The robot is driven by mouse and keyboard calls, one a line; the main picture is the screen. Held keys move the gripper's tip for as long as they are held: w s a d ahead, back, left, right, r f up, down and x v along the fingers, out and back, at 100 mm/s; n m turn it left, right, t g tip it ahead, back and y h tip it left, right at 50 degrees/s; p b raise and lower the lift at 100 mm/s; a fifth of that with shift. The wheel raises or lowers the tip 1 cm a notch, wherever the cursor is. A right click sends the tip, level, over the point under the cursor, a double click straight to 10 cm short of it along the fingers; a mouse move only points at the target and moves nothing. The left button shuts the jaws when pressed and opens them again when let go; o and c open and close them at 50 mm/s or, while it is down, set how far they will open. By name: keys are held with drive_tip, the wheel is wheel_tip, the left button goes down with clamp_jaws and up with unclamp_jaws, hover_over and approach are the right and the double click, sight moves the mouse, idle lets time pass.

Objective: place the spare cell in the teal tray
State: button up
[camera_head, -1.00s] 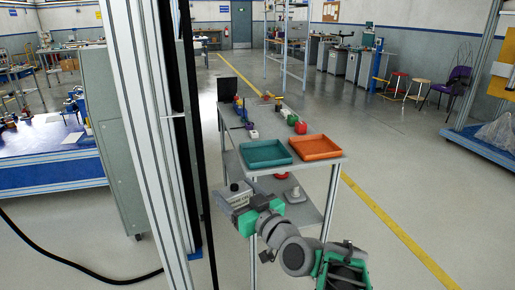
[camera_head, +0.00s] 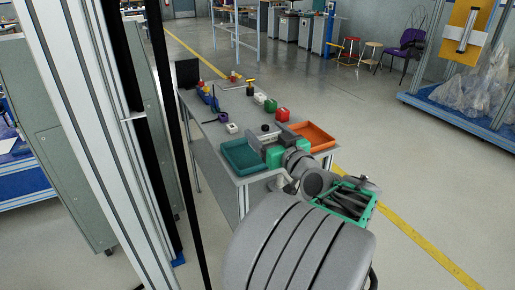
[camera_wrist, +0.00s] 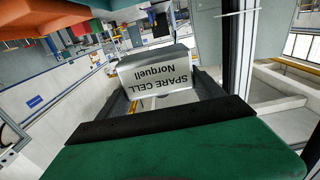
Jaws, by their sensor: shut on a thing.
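The spare cell is a pale grey box, its label "SPARE CELL Norquell" readable upside down in the wrist view (camera_wrist: 158,72). My gripper (camera_head: 262,143) is shut on it, with dark fingers at its two sides in the wrist view. In the head view the cell (camera_head: 267,136) is small and partly hidden by my gripper. The teal tray (camera_head: 238,157) lies at the near left of the table top and looks empty where it shows. My gripper and the cell appear over its right edge; their height above it is hard to tell. My arm hides part of the tray's right side.
An orange tray (camera_head: 315,138) lies right of my gripper. Behind the trays stand a red item (camera_head: 282,115), a green item (camera_head: 270,105), a white item (camera_head: 232,128) and a purple ring (camera_head: 223,117). A dark panel (camera_head: 187,73) stands at the far left corner.

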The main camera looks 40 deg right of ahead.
drive_tip(key=w+d+f, duration=0.4)
drive_tip(key=f, duration=0.1)
drive_tip(key=w+d+f+b, duration=0.1)
drive_tip(key=w+d+f, duration=0.1)
drive_tip(key=shift+w+f, duration=0.15)
drive_tip(key=shift+f, duration=0.05)
drive_tip(key=shift+w+f+b, duration=0.1)
drive_tip(key=shift+f+b, duration=0.3)
drive_tip(key=shift+f, duration=1.2)
drive_tip(key=shift+f+b, duration=0.2)
drive_tip(key=shift+b, duration=0.1)
drive_tip(key=o, duration=2.1)
